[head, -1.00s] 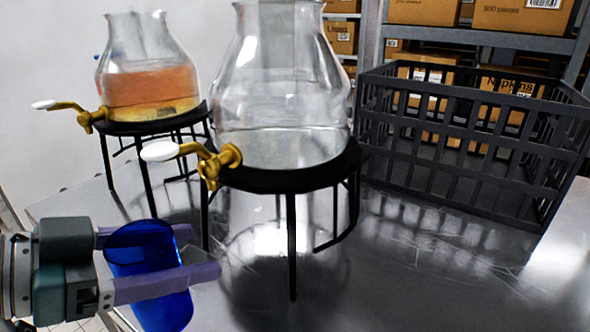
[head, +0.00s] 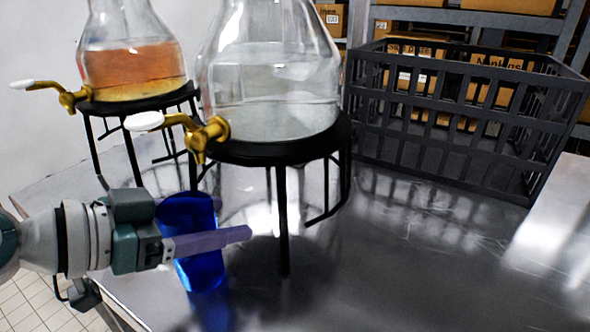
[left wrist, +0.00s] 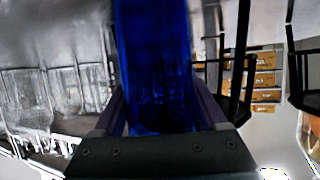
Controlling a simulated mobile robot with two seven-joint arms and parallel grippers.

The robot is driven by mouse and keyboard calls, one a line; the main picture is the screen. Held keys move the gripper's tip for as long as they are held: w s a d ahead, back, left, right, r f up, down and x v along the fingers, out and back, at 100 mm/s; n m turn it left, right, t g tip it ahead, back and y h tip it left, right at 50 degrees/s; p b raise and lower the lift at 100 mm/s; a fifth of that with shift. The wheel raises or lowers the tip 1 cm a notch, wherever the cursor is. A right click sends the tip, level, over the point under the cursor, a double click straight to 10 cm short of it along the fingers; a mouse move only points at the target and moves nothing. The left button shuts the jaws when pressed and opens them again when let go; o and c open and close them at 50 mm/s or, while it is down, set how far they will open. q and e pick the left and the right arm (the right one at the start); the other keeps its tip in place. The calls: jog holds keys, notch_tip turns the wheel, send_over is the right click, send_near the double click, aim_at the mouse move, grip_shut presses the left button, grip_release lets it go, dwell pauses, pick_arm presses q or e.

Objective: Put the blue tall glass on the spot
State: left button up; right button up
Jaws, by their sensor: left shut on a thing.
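The blue tall glass (head: 203,272) stands upright in the jaws of my left gripper (head: 215,236), at the lower left of the head view. In the left wrist view the glass (left wrist: 155,65) fills the middle between the two fingers (left wrist: 158,110). The glass is at the table's left part, in front of the dispensers. I cannot tell whether its base touches the table; a blue reflection shows just below. I cannot make out a marked spot. My right gripper is not in view.
A clear-liquid dispenser (head: 275,95) on a black stand (head: 283,150) with a brass tap (head: 205,135) is close behind the glass. An orange-drink dispenser (head: 130,68) stands farther left. A black crate (head: 445,130) is at the back right. The shiny table (head: 400,270) is clear at front right.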

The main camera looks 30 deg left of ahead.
aim_at(157, 213)
pick_arm(q)
jog(key=shift+w+d, duration=0.15)
jog(key=shift+w, duration=1.65)
jog(key=shift+f+b, duration=0.55)
jog(key=o, duration=1.5)
jog(key=shift+s, duration=0.15)
jog(key=b+v, duration=0.1)
jog(key=v, duration=0.7)
jog(key=shift+s, duration=0.4)
jog(key=shift+s+a+r+b, duration=0.25)
jog(key=shift+s+r+b, duration=0.05)
jog(key=shift+s+r, duration=0.05)
